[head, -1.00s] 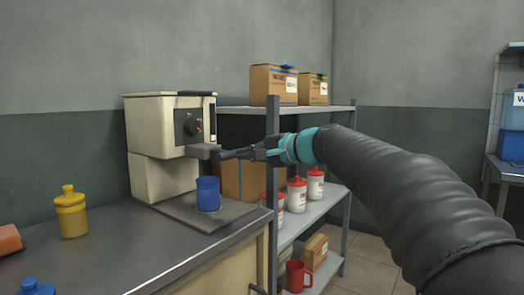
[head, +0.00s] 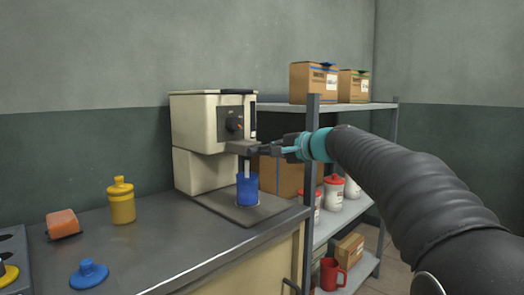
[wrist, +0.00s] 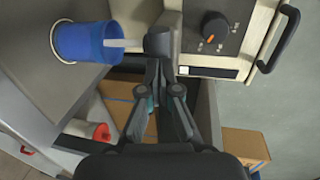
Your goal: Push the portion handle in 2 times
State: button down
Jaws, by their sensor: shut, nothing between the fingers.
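The cream juice press (head: 198,125) stands on the metal counter. Its dark grey portion handle (wrist: 158,41) juts out below the front panel; it also shows in the head view (head: 241,147). My gripper (wrist: 160,68) is shut and empty, its tips at the handle's outer end; they appear to touch it. It also shows in the head view (head: 264,150). A pale stream (head: 246,168) runs from under the handle into the blue cup (head: 247,190), which stands upright on the drip plate. The cup also shows in the wrist view (wrist: 80,42).
A dial (wrist: 213,26) is on the press front, beside a black bar handle (wrist: 279,40). A metal shelf (head: 313,165) with boxes and red-lidded jars stands close to the right, under my arm.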

jog(key=shift+w, duration=0.1)
dwell(0.3)
jog(key=b+v, duration=0.2)
jog(key=v, duration=1.2)
jog(key=shift+r, duration=0.1)
dwell(0.3)
jog(key=b+v, duration=0.1)
jog(key=v, duration=0.1)
jog(key=b+v, duration=0.1)
jog(key=shift+s+d+f+b, duration=0.2)
jog(key=shift+d+f+b, duration=0.15)
jog(key=shift+d+f, duration=0.1)
